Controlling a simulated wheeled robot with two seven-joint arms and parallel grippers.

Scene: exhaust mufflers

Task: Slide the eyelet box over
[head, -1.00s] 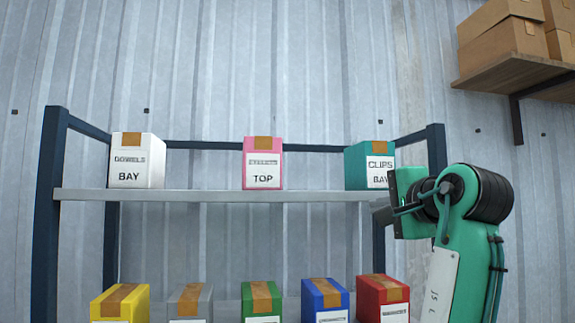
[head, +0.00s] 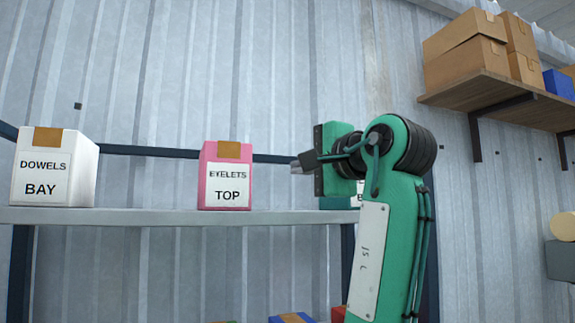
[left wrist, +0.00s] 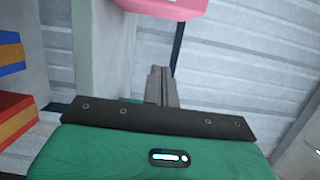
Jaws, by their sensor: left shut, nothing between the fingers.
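The eyelet box (head: 226,176) is pink with a brown tape strip and a label reading EYELETS TOP. It stands upright on the upper grey shelf (head: 150,216), left of my left gripper in the head view. My left gripper (head: 297,165) is shut and empty, its fingertips pointing left toward the box with a visible gap between. In the left wrist view the shut fingers (left wrist: 160,72) show below the pink box (left wrist: 165,8), which is cut off by the top edge. My right gripper is in neither view.
A white DOWELS BAY box (head: 54,168) stands at the shelf's left, with bare shelf between it and the pink box. A teal box (head: 337,203) is mostly hidden behind my left gripper. Boxes sit on a lower shelf. Cardboard boxes (head: 466,65) rest on a wooden wall shelf (head: 490,95).

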